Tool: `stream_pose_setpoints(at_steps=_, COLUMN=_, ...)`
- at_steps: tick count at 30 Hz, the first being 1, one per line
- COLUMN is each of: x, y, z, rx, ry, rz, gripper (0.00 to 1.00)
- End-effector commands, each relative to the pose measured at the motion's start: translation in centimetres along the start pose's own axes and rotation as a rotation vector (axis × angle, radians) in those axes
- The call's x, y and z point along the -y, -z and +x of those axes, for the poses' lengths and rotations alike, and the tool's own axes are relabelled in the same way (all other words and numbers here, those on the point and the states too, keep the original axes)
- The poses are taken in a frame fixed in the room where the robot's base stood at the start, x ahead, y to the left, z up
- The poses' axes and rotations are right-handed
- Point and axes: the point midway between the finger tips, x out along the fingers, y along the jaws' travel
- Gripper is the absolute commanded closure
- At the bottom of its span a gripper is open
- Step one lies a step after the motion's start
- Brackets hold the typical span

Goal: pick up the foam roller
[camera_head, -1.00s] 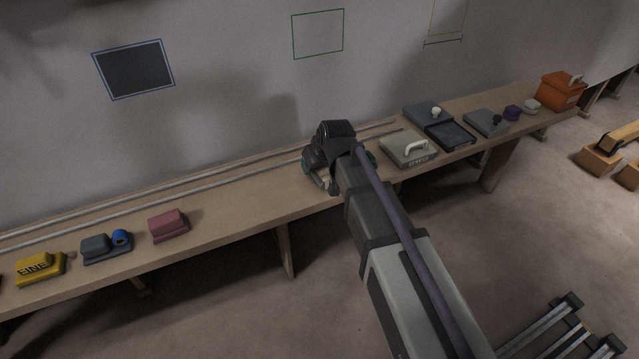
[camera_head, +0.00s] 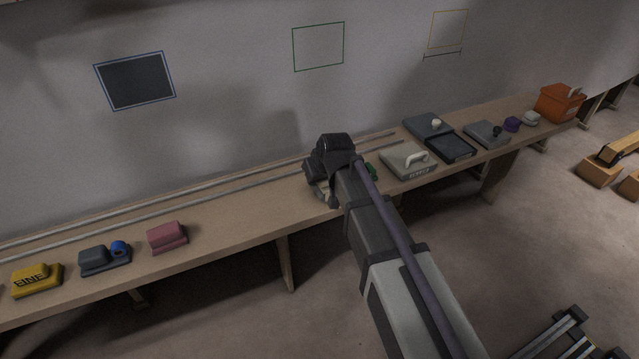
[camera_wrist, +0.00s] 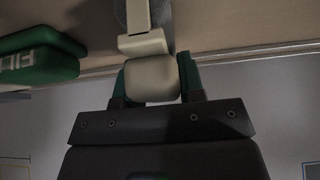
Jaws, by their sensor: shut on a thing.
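My gripper (camera_wrist: 154,78) is shut on the handle block, with a green-lined finger on each side. In the head view, my gripper (camera_head: 322,188) is low over the middle of the bench, and the roller is mostly hidden by it. I cannot tell whether the roller still touches the bench.
A green lettered block (camera_wrist: 40,57) lies close beside the roller. The bench (camera_head: 235,215) holds a red block (camera_head: 167,237), a blue-grey block (camera_head: 104,258) and a yellow block (camera_head: 37,280) to the left.

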Motion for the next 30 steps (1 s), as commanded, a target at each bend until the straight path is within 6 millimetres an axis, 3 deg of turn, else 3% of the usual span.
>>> stream_pose_setpoints(at_steps=5, x=0.0, y=0.6, z=-1.1, rx=0.000, ry=0.000, rz=0.000, gripper=0.94)
stream_pose_setpoints(at_steps=16, x=0.0, y=4.8, z=-8.3, rx=0.000, ry=0.000, rz=0.000, gripper=0.94)
stream_pose_setpoints(at_steps=25, x=0.0, y=5.5, z=-9.7, rx=0.000, ry=0.000, rz=0.000, gripper=0.94)
stream_pose_setpoints(at_steps=30, x=0.0, y=8.2, z=-14.2, rx=0.000, ry=0.000, rz=0.000, gripper=0.94)
